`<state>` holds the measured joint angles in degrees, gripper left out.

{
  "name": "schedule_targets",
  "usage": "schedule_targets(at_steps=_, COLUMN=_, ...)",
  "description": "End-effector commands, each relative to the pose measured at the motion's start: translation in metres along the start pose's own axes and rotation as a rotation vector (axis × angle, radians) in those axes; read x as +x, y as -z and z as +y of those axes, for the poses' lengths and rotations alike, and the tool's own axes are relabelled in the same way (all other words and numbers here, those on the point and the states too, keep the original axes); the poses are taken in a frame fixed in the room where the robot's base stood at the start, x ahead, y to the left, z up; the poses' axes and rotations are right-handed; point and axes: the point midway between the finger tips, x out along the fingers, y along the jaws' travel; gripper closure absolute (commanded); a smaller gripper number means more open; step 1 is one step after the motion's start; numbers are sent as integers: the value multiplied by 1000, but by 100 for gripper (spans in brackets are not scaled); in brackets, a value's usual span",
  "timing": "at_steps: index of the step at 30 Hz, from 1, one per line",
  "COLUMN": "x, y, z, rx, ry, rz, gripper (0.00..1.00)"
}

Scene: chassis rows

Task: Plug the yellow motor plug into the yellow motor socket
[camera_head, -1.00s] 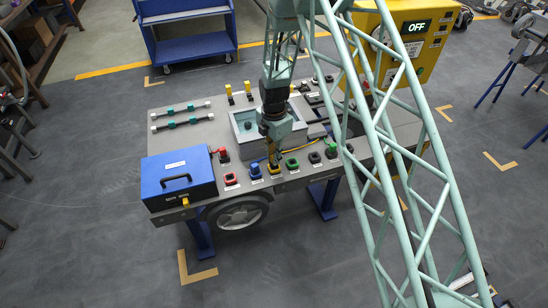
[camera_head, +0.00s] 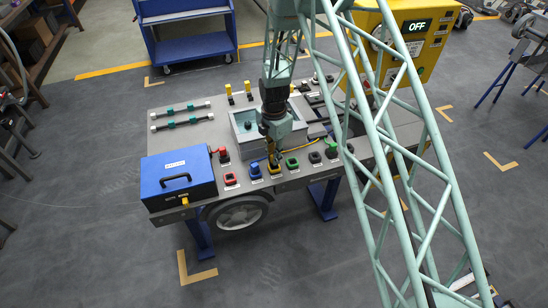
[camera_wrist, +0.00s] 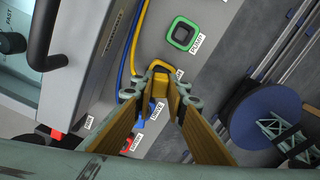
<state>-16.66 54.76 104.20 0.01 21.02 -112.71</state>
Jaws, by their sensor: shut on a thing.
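My gripper (camera_head: 273,160) points down over the front row of sockets on the grey bench. In the wrist view, its fingers (camera_wrist: 164,88) are shut on the yellow motor plug (camera_wrist: 161,81). The yellow motor socket (camera_head: 275,169) lies directly under the gripper, between the blue and green sockets. In the wrist view, the plug and fingers hide most of this socket, and only part of its label shows. I cannot tell whether the plug touches the socket or is seated in it. A yellow cable (camera_wrist: 139,36) runs beside the plug.
The green socket marked PUMP (camera_wrist: 184,34) is close on one side; the blue socket (camera_head: 255,171) and red socket (camera_head: 230,178) are on the other. A blue case (camera_head: 178,180) stands at the bench's left end. A grey tray (camera_head: 244,135) lies behind the gripper.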

Motion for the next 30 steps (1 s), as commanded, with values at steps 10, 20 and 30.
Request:
schedule_targets(at_steps=10, x=0, y=0, z=0, rx=0, ry=0, rz=0, gripper=97)
schedule_targets(at_steps=20, x=3, y=0, z=0, rx=0, ry=0, rz=0, gripper=97)
schedule_targets(at_steps=30, x=9, y=0, z=0, rx=0, ry=0, rz=0, gripper=97)
